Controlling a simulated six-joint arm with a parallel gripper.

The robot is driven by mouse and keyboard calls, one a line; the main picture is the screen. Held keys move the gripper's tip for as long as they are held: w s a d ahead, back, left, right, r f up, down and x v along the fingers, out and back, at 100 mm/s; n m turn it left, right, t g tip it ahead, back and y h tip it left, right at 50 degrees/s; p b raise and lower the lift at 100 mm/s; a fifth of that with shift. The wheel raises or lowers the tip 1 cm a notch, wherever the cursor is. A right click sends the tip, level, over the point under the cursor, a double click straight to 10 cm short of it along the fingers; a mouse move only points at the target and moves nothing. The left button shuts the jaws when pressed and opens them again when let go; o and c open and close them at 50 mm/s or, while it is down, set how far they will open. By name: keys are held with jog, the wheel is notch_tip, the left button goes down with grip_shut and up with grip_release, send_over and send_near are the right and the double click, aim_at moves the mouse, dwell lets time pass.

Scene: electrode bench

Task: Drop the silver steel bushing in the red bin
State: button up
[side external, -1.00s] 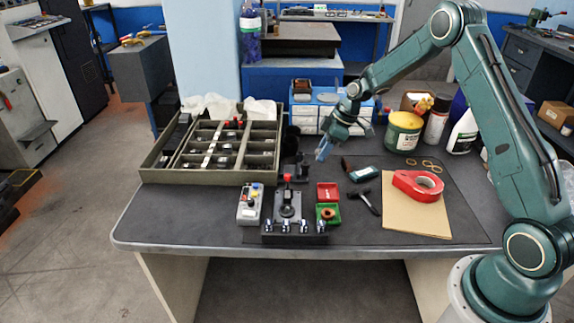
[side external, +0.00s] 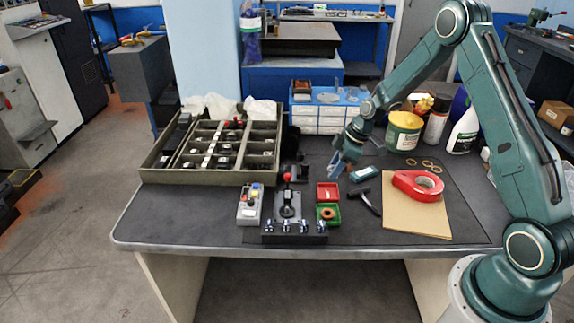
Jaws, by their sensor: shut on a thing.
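My gripper (side external: 335,172) points down over the mat, just above and behind the small red bin (side external: 328,188) in the picture. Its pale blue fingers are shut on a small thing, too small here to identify. I cannot make out the silver steel bushing for certain. The red bin stands right behind a green bin (side external: 336,222), which holds a copper-coloured ring (side external: 328,213). The red bin's inside looks empty, but it is small in view.
A fixture with a red-knobbed lever (side external: 287,178) and several chrome pieces stands left of the bins. Right of them lie a teal meter (side external: 364,174), a black hammer-like tool (side external: 364,197) and a red tape roll (side external: 418,185). A divided tray (side external: 205,177) sits at left.

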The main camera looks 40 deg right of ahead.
jog(key=shift+f, duration=1.9)
jog(key=shift+f, duration=0.95)
jog(key=o, duration=1.1)
jog(key=v, duration=1.3)
jog(key=shift+s+d+r, duration=0.1)
jog(key=shift+s+r, duration=0.1)
jog(key=shift+r, duration=0.15)
jog(key=shift+r, duration=0.15)
notch_tip(320, 180, up, 5)
jog(key=shift+f, duration=0.15)
